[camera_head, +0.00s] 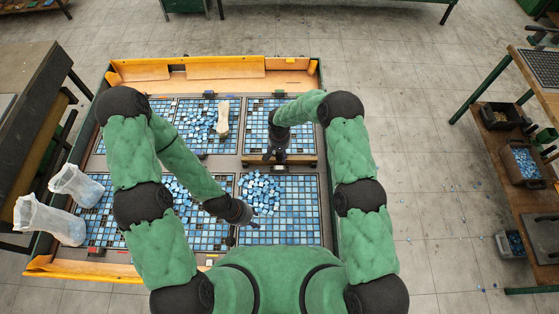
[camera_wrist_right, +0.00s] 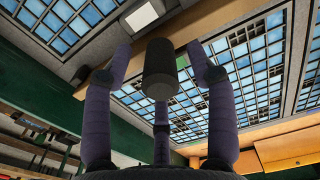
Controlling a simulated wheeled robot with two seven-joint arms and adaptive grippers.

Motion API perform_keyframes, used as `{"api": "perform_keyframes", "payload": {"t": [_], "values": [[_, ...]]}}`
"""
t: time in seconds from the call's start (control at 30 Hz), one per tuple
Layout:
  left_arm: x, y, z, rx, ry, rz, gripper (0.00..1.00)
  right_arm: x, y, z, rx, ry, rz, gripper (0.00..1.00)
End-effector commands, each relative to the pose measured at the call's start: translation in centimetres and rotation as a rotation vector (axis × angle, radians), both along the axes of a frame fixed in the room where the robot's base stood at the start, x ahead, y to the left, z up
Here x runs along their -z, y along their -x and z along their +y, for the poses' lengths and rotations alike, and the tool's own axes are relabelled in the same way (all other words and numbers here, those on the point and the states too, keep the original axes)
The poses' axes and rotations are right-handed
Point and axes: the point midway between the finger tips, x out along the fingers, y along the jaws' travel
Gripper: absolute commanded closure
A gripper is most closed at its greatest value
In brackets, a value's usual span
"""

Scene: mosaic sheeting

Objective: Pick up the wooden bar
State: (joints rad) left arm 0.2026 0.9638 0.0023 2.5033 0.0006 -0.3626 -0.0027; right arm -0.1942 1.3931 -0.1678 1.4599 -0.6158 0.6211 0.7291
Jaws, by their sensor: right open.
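The wooden bar (camera_head: 303,161) is a narrow brown strip lying crosswise between the upper and lower right-hand tile panels. In the right wrist view the bar (camera_wrist_right: 205,24) runs diagonally behind the fingers. A dark grey cylinder (camera_wrist_right: 160,72) stands out in front of it, between the fingers; I cannot tell if it is fixed to the bar. My right gripper (camera_head: 275,154) is over the bar, and its fingers (camera_wrist_right: 158,58) are spread around the cylinder, apparently not closed on it. My left gripper (camera_head: 238,219) is low over the panels beside loose blue tiles; its fingers are too small to read.
Blue tile panels (camera_head: 290,222) fill the table, with loose tiles (camera_head: 260,190) heaped on some. An orange wooden rim (camera_head: 210,67) edges the table. White bags (camera_head: 50,218) stand at the left. A shelf with bins (camera_head: 524,162) stands at the right beyond open floor.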

Motion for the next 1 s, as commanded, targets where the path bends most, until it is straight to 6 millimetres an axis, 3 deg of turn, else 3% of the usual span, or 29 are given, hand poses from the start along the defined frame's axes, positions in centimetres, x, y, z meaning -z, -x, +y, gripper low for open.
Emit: {"api": "perform_keyframes", "payload": {"t": [0.27,0.47,0.5,1.0], "values": [[0.05,0.01,0.00,0.000,0.000,0.000,0.60,0.18,-0.13,-0.01,0.000,0.000,-0.003,0.43],[0.05,0.00,0.00,0.000,0.000,0.000,0.60,0.19,-0.10,-0.01,0.000,0.000,-0.002,0.96],[0.05,0.00,0.00,0.000,0.000,0.000,0.60,0.19,-0.10,-0.01,0.000,0.000,-0.002,1.00],[0.03,0.01,0.00,0.000,0.000,0.000,0.60,-0.55,-0.15,0.02,0.000,-0.001,-0.003,1.00]]}}
